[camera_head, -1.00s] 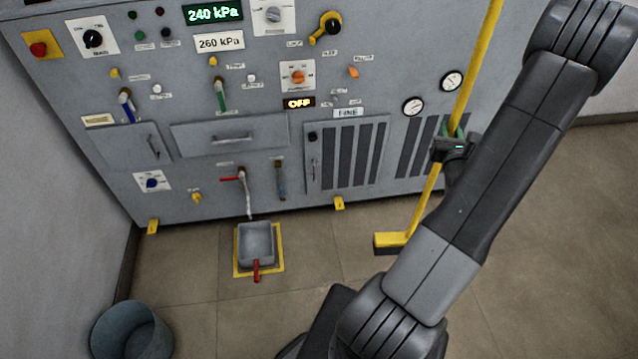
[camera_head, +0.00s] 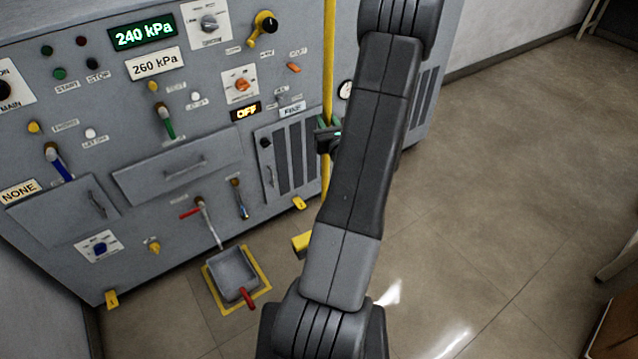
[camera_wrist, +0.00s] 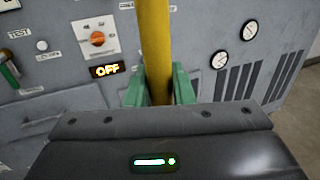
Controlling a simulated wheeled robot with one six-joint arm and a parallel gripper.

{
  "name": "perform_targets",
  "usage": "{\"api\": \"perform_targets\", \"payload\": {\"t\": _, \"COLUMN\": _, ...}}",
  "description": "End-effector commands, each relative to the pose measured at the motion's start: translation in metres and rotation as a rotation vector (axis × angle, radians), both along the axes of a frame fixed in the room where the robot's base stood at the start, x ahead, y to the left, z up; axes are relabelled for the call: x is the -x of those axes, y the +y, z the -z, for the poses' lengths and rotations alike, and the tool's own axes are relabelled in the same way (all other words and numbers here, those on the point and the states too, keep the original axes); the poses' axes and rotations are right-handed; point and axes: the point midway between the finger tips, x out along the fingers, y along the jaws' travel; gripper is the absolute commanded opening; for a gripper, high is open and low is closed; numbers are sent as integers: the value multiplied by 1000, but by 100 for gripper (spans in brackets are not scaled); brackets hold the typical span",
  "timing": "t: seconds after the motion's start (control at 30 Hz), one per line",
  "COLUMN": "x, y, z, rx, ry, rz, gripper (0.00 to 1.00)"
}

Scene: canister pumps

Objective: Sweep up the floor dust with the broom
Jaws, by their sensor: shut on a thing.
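The broom has a long yellow handle (camera_head: 329,60) standing nearly upright in front of the grey panel. Its yellow head (camera_head: 302,242) is low near the floor, partly hidden by my arm. I cannot tell whether it touches the floor. My gripper (camera_head: 328,138) is shut on the handle. In the wrist view, the green fingers of my gripper (camera_wrist: 160,88) sit on both sides of the handle (camera_wrist: 155,45). Bright whitish patches (camera_head: 388,292) lie on the floor right of my arm. I cannot tell whether they are dust or glare.
A grey pan (camera_head: 233,268) with a red handle sits inside a yellow floor outline, left of the broom head. The grey control panel (camera_head: 185,210) fills the left and back. Open tiled floor (camera_head: 500,180) lies right. A brown box-like thing (camera_head: 612,330) stands at lower right.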

Motion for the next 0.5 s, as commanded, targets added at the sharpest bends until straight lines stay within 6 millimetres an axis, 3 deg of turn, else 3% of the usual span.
{"api": "perform_targets", "payload": {"t": 0.03, "x": -1, "y": -1, "z": 16, "rx": 2, "ry": -8, "rz": -4, "gripper": 0}}
{"api": "perform_targets", "payload": {"t": 0.5, "x": 1, "y": 0, "z": 84, "rx": -2, "ry": -9, "rz": -45, "gripper": 0}}
